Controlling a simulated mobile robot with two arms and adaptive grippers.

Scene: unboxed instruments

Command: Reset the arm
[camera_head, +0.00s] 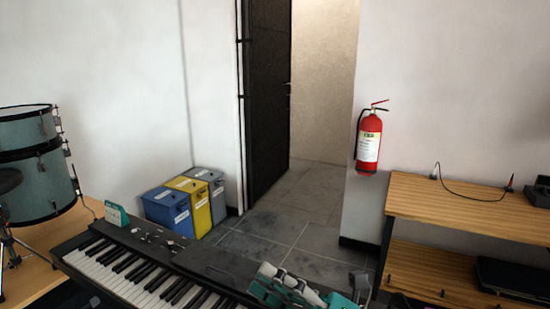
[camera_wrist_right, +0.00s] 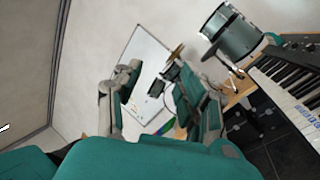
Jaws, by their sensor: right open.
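My right gripper (camera_head: 300,288), teal and light grey, shows at the bottom edge of the head view, in front of the right end of the keyboard. In the right wrist view, its two fingers (camera_wrist_right: 160,92) stand apart with nothing between them; a whiteboard shows behind the gap. The gripper holds nothing. My left gripper is in neither view.
An electric keyboard (camera_head: 160,270) lies close below, with a teal item (camera_head: 116,215) on its far edge. A drum set (camera_head: 30,150), blue, yellow and grey bins (camera_head: 168,213), a red extinguisher (camera_head: 369,142) and a wooden shelf (camera_head: 450,205) stand beyond. Tiled floor (camera_head: 300,215) is open near the doorway.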

